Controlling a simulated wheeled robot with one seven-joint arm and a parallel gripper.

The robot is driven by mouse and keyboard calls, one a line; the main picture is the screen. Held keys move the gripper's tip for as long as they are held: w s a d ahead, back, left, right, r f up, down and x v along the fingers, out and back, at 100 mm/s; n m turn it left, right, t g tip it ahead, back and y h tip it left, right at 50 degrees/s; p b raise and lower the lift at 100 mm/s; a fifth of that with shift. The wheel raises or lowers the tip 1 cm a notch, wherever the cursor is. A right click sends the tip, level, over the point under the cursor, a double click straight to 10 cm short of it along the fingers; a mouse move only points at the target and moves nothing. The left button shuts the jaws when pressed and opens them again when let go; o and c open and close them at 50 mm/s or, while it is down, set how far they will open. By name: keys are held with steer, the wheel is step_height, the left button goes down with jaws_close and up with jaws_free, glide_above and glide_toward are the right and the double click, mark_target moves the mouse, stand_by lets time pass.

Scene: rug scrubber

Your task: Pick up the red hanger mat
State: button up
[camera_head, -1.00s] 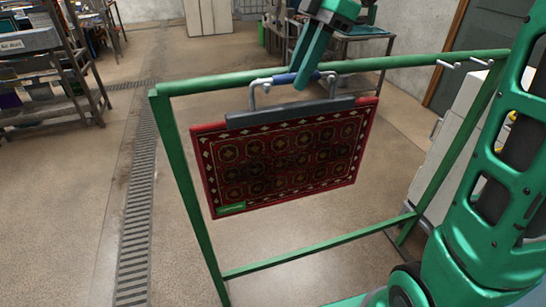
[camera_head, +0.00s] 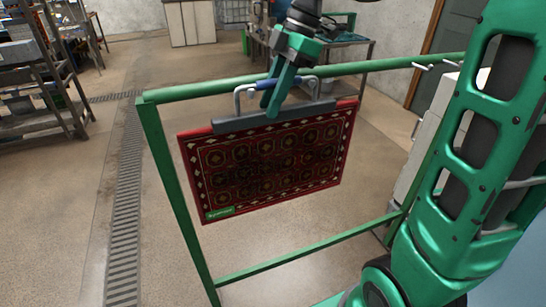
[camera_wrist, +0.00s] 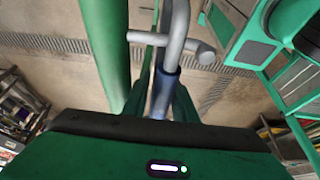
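The red hanger mat (camera_head: 265,165) is a dark red patterned rug with a green label at its lower left. It hangs from a grey clamp bar (camera_head: 240,123) with metal hooks and a blue-sleeved handle (camera_wrist: 165,92), at the green rail. My gripper (camera_head: 278,92) is at the handle from above, its green fingers on either side of the blue sleeve. In the wrist view the fingers (camera_wrist: 163,100) flank the sleeve closely; whether they press on it is not clear. A metal peg (camera_wrist: 200,50) beside the rail crosses close to the hook.
The green frame has a top rail (camera_head: 200,88), a left post (camera_head: 170,190) and a lower bar (camera_head: 300,252). Shelving (camera_head: 35,75) stands at the left. The floor left of the frame is open.

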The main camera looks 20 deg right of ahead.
jaws_close()
stand_by(1.4)
